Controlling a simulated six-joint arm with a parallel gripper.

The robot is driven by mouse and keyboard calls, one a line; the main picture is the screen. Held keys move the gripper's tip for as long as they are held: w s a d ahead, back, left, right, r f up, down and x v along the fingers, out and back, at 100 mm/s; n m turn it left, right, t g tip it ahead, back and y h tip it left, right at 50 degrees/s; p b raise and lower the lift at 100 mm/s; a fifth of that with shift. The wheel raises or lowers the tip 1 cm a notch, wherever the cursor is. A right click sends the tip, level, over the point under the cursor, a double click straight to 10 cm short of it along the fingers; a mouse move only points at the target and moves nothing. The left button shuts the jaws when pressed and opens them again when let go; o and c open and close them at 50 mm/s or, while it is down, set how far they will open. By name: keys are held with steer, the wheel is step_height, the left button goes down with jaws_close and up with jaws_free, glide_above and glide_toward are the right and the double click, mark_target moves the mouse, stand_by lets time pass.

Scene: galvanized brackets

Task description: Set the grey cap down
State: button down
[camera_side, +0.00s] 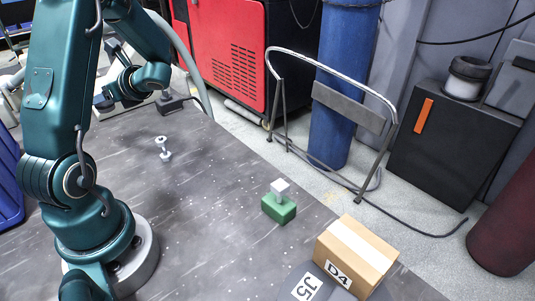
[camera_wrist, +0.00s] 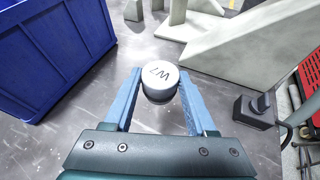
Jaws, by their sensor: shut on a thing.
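In the side view my teal arm bends at the upper left, and I cannot make out the cap there.
A blue bin (camera_wrist: 50,50) stands left of my gripper, and a small black box (camera_wrist: 254,110) lies to the right.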

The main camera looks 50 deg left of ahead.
step_height(320, 180, up, 5)
steer(key=shift+s, duration=0.1)
steer(key=d+f+n+g+h, duration=0.2)
steer(key=d+f+n+h, duration=0.1)
steer(key=d+n+h, duration=0.3)
steer(key=d+f+n+g+h, duration=0.2)
steer(key=d+f+n+h, duration=0.2)
steer(key=d, duration=0.5)
steer(key=d+f+n+g+h, duration=0.2)
steer(key=d+f+n+h, duration=0.1)
steer(key=d+n+h, duration=0.5)
steer(key=shift+s+f+n+h, duration=0.2)
steer(key=shift+f+n+h, duration=0.1)
steer(key=shift+n+h, duration=0.25)
steer(key=w+d+r+n+t+h, duration=0.25)
steer(key=w+r+n+t, duration=0.25)
steer(key=w+n+t, duration=0.45)
steer(key=w+d+r+n+t+h, duration=0.25)
steer(key=w+r+n+t, duration=0.25)
steer(key=w+n+t, duration=0.45)
steer(key=shift+y, duration=0.25)
steer(key=shift+s+d+f, duration=0.15)
steer(key=shift+f, duration=3.7)
steer(key=shift+s+d+f, duration=0.1)
steer(key=shift+f, duration=3.75)
